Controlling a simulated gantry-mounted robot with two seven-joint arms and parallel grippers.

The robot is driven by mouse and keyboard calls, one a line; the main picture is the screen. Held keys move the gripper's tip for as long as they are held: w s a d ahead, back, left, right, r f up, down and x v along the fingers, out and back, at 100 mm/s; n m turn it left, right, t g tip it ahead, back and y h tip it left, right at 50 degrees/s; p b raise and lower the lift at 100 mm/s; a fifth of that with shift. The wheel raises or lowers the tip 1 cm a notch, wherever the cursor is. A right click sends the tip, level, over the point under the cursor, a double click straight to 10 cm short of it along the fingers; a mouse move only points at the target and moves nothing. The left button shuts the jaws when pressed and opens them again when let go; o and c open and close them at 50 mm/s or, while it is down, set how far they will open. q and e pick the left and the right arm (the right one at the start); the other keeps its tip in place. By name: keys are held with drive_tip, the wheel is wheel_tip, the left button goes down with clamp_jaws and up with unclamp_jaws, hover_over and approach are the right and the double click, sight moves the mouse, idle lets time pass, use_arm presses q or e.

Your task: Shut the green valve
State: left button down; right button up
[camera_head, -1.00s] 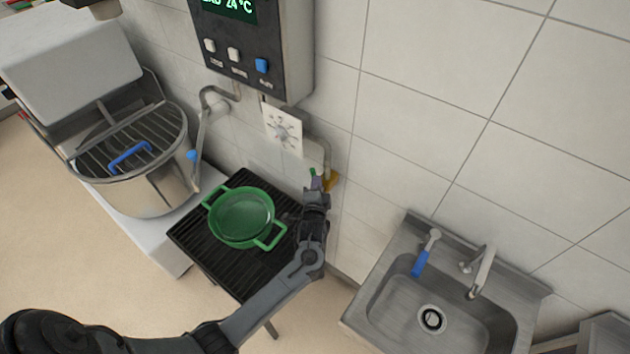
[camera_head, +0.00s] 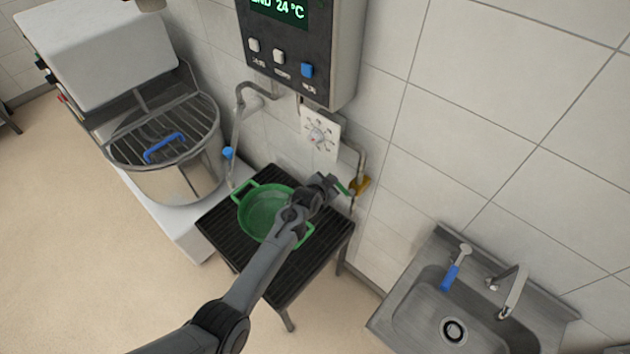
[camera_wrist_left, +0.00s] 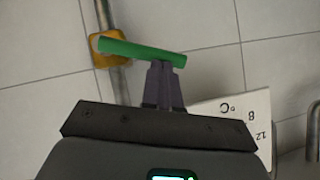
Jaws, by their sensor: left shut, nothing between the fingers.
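The green valve lever (camera_head: 342,188) is on a wall pipe beside a brass valve body (camera_head: 360,186). In the left wrist view the lever (camera_wrist_left: 142,51) lies nearly level, its left end over the brass body (camera_wrist_left: 108,49) on the pipe. My left gripper (camera_head: 333,182) is shut and empty. In the left wrist view its closed fingertips (camera_wrist_left: 161,66) are at the lever's right part, touching it or very close; I cannot tell which. My right gripper is in neither view.
A green pan (camera_head: 262,212) stands on a black slatted table (camera_head: 235,239) under my left arm. A mixer with a steel bowl (camera_head: 180,185) is to the left. A sink (camera_head: 410,313) is to the right. A control box (camera_head: 344,60) hangs above.

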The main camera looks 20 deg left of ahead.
use_arm(q)
drive_tip(key=shift+w+a+f+n+g+h+b, duration=0.1)
drive_tip(key=shift+a+f+n+g+h+b, duration=0.15)
drive_tip(key=shift+a+f+n+h, duration=0.25)
drive_tip(key=shift+w+a+f+n+g+h+b, duration=0.1)
drive_tip(key=shift+a+f+n+g+h+b, duration=0.15)
drive_tip(key=shift+f+h, duration=0.35)
drive_tip(key=shift+f, duration=0.15)
drive_tip(key=w+r+p+v, duration=0.1)
drive_tip(key=p+v, duration=0.5)
drive_tip(key=v, duration=0.6)
drive_tip(key=shift+r, duration=0.75)
drive_tip(key=shift+s, duration=0.1)
